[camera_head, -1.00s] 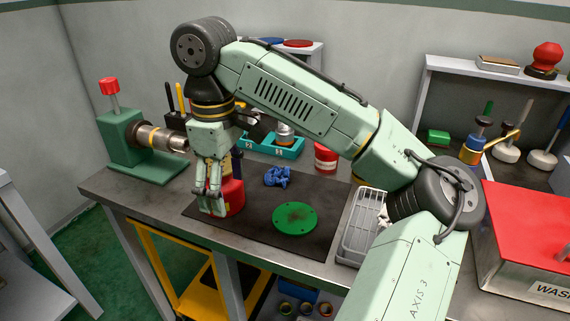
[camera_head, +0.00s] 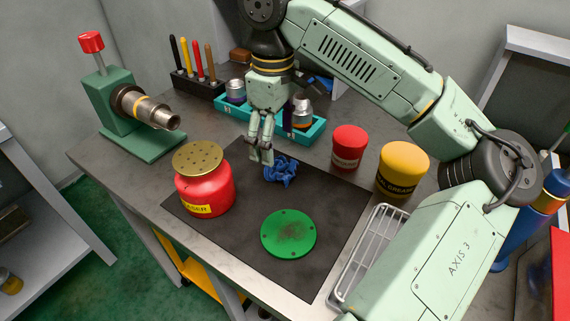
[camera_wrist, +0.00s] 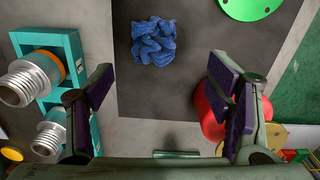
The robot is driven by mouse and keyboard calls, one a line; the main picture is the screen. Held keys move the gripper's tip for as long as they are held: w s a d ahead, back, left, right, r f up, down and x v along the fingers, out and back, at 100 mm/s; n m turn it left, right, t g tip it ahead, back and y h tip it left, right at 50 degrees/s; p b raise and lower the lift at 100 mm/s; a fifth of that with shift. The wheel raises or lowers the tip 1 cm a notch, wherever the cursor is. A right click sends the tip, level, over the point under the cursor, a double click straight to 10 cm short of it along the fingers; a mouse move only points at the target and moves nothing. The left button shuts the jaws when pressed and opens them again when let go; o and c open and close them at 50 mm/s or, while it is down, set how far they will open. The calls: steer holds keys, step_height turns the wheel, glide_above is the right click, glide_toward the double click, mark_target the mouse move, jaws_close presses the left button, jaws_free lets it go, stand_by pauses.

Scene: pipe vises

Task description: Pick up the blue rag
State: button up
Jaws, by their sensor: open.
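The blue rag (camera_head: 281,171) lies crumpled on the dark mat (camera_head: 335,205) near its far edge. It also shows in the wrist view (camera_wrist: 153,42), at the top and left of centre, ahead of the fingertips. My gripper (camera_head: 260,150) points down just to the left of and behind the rag in the head view. In the wrist view my gripper (camera_wrist: 162,100) has its two purple-padded fingers wide apart, with nothing between them. The rag is not touched by the fingers in the wrist view.
A red canister (camera_head: 206,190) with a perforated lid stands left of my gripper, close to a finger in the wrist view. A green disc (camera_head: 288,233) lies on the mat. A teal tray (camera_head: 311,134) with fittings is behind. Red (camera_head: 348,147) and yellow (camera_head: 402,168) cans stand right.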

mark_target(281, 165)
step_height(281, 165, down, 2)
steer(key=f, duration=0.2)
steer(key=d+f+p, duration=0.1)
steer(key=f, duration=0.1)
steer(key=shift+d+f, duration=0.1)
steer(key=shift+f, duration=0.3)
steer(key=shift+w+f, duration=0.1)
steer(key=shift+f, duration=0.3)
steer(key=shift+c, duration=0.2)
steer(key=c, duration=0.8)
steer(key=shift+o, duration=0.2)
